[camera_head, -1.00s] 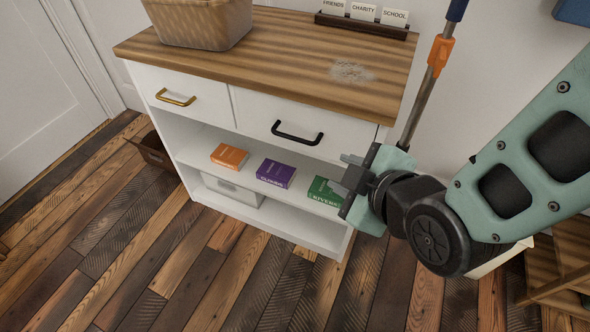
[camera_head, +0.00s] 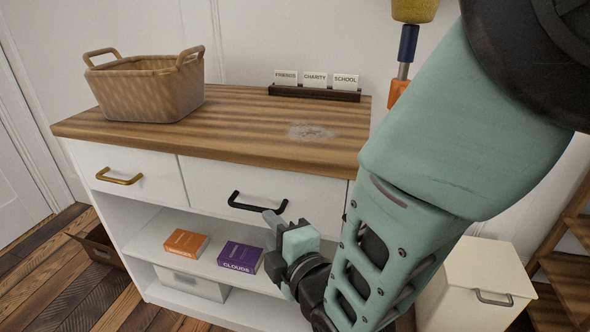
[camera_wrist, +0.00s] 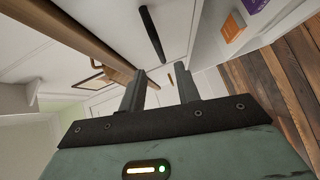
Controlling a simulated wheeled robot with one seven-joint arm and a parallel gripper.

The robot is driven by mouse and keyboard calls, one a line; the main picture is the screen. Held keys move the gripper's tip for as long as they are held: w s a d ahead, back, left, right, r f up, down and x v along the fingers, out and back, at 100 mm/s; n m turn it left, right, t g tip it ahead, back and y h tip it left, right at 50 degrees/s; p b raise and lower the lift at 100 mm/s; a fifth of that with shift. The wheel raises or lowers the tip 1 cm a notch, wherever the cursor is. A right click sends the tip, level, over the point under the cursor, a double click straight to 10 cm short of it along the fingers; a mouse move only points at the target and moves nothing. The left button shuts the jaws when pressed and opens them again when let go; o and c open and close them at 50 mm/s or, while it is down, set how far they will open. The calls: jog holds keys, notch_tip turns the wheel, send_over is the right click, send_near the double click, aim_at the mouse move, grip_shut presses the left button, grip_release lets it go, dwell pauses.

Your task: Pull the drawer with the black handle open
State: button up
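The drawer with the black handle (camera_head: 228,184) is the right one of two white drawers under the wooden top, and its front looks flush with the cabinet. The black handle (camera_head: 257,206) is a horizontal bar; it also shows in the wrist view (camera_wrist: 151,34), ahead of the fingers. My gripper (camera_head: 272,221) is just below and in front of the handle's right half in the head view. In the wrist view, my gripper (camera_wrist: 160,88) has its two fingers apart with nothing between them. The handle appears beyond the fingertips, not between them.
The left drawer has a brass handle (camera_head: 119,177). A wicker basket (camera_head: 148,92), a card holder (camera_head: 314,93) and a dusty patch (camera_head: 311,131) are on top. An orange book (camera_head: 186,243) and a purple book (camera_head: 240,256) lie on the shelf. A cream bin (camera_head: 474,287) stands right.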

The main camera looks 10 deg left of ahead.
aim_at(255, 210)
jog(key=b+x, duration=0.1)
jog(key=x, duration=0.8)
grip_shut()
